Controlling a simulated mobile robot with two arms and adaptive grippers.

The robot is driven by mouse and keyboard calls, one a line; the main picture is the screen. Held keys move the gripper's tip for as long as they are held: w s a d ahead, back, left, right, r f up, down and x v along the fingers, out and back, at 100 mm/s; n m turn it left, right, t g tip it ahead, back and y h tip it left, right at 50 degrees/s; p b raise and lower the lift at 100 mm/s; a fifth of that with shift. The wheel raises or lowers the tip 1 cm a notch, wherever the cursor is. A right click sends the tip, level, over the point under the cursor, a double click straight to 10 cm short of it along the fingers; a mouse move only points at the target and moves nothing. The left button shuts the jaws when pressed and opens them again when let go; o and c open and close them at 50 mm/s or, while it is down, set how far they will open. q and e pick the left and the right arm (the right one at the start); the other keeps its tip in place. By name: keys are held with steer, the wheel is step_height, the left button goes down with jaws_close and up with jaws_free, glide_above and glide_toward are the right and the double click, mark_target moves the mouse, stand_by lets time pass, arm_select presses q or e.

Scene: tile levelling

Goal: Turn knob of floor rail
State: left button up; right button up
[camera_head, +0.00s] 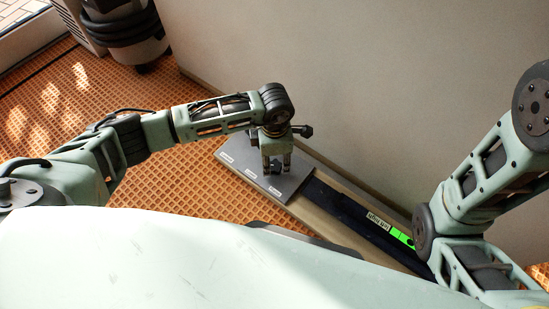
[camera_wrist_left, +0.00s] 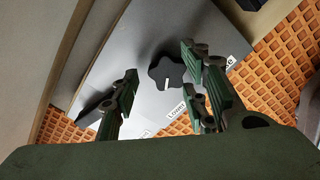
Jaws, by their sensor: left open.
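The knob (camera_wrist_left: 166,72) is black and star-shaped with a white pointer mark, and sits on a grey plate (camera_wrist_left: 130,45) in the left wrist view. In the head view, the plate (camera_head: 240,170) lies at the end of the long floor rail (camera_head: 340,208), and my left gripper hides the knob. My left gripper (camera_head: 277,170) points down over the plate. In the left wrist view, its fingers (camera_wrist_left: 160,103) are spread apart, with the knob showing in the gap between them and nothing held. Whether they touch the knob cannot be told. My right gripper is out of view.
White labels lie along the plate's edge; one reads "Lower" (camera_wrist_left: 176,110). A green panel (camera_head: 401,236) and a label sit on the rail. A wall (camera_head: 340,80) rises close behind. Orange gridded floor (camera_head: 180,180) is open to the left. A dark machine (camera_head: 130,30) stands at the back.

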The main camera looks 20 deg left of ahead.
mark_target(274, 162)
arm_select(q)
step_height(274, 162, up, 11)
steer(key=shift+r, duration=0.15)
stand_by(0.7)
